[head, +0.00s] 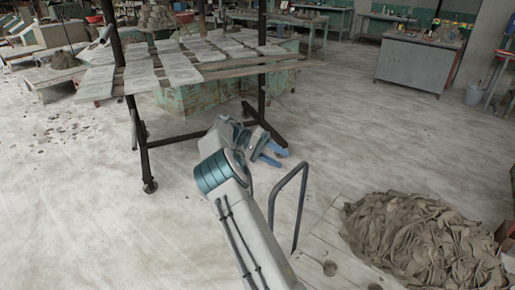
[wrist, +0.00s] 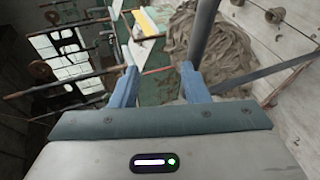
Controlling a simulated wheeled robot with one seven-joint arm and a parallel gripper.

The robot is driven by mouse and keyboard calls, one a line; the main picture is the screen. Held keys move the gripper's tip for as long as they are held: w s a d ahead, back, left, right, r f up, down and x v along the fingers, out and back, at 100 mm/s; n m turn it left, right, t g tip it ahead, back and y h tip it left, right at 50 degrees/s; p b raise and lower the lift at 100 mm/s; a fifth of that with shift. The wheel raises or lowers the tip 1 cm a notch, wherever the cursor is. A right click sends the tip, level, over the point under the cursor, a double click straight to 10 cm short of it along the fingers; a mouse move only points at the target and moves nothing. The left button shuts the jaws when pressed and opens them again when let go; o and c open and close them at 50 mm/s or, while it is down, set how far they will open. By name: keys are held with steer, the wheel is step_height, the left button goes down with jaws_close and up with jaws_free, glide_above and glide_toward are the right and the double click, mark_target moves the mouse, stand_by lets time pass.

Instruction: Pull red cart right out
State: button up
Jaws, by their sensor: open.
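No plainly red cart shows in the head view. A dark tubular handle (head: 289,190) stands upright beside my arm, at the left end of a flat boarded deck (head: 322,238) that bears a heap of clay trimmings (head: 420,235). My gripper (head: 283,158) is open and empty, just beyond the handle's top left. In the wrist view my gripper (wrist: 160,75) has its two blue fingers apart. A dark tube (wrist: 203,35) runs close behind the right finger; I cannot tell whether they touch. A thin red strip (wrist: 158,70) shows between the fingers, its distance unclear.
A dark-framed rack (head: 140,130) with pale boards stands on small wheels at the left, its foot close to my gripper. A grey cabinet (head: 420,62) stands at the back right. The pale floor (head: 365,140) between cabinet and clay heap is open.

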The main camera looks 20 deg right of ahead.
steer(key=f+p+v, duration=0.1)
steer(key=p+v, duration=0.5)
steer(key=p, duration=0.2)
steer(key=shift+a, duration=0.55)
stand_by(0.6)
